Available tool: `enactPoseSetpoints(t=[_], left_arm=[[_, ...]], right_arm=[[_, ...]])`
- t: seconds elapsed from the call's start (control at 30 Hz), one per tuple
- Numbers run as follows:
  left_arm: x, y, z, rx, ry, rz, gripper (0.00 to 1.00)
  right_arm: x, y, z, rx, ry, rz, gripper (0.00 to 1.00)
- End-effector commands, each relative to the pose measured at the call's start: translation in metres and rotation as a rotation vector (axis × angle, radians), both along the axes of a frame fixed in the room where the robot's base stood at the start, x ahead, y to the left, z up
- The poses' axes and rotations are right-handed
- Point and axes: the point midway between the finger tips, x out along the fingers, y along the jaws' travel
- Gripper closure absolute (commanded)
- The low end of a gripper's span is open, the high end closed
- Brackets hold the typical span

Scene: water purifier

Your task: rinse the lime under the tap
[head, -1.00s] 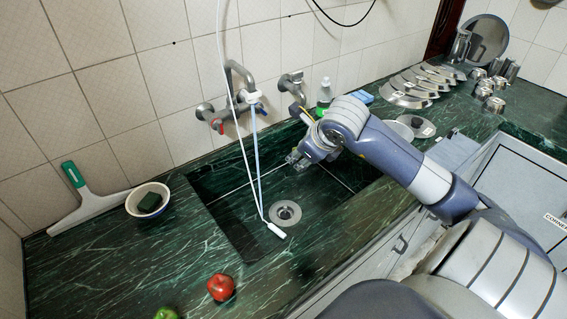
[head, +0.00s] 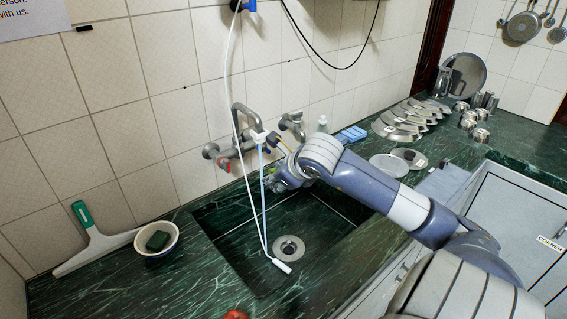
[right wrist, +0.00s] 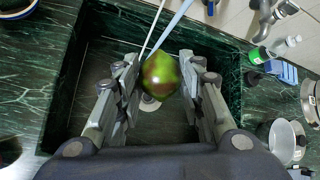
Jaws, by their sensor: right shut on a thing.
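The lime (right wrist: 160,75), green with a reddish-brown patch, sits between the fingers of my right gripper (right wrist: 162,90) in the right wrist view. The gripper is shut on it, above the dark green sink (right wrist: 90,100). In the head view my right gripper (head: 276,183) is over the sink's back part, below and slightly right of the tap (head: 240,115), by the hanging tubes; only a bit of green shows there. The tap is on the tiled wall, with a white tube (head: 240,150) and a bluish strand hanging by it. I cannot tell whether water runs. My left gripper is not in view.
A drain (head: 288,248) is in the sink floor, with a white nozzle hanging near it. A bowl with a dark sponge (head: 157,241) and a squeegee (head: 90,240) stand left. A bottle (head: 322,125), plates and several steel dishes (head: 405,118) are at the right.

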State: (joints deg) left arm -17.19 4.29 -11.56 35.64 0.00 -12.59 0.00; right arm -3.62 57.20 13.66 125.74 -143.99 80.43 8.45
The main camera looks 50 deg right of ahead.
Motion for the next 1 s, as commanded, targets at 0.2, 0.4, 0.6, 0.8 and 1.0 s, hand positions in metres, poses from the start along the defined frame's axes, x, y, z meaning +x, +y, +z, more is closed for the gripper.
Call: enactPoseSetpoints(t=[0.2, 0.4, 0.6, 0.8, 1.0], left_arm=[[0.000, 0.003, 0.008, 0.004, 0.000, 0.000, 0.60], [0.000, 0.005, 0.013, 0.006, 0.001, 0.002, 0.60], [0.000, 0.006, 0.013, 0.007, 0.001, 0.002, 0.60], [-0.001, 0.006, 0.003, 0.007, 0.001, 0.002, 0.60], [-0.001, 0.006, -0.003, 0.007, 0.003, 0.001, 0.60]], right_arm=[[0.021, -0.007, -0.003, 0.002, -0.001, -0.002, 0.88], [0.039, -0.013, -0.009, 0.003, -0.001, -0.002, 0.88], [0.058, -0.020, -0.016, 0.000, -0.001, -0.001, 0.88], [0.076, -0.026, -0.022, 0.001, -0.002, -0.002, 0.88], [0.091, -0.031, -0.025, 0.001, -0.001, 0.000, 0.88]])
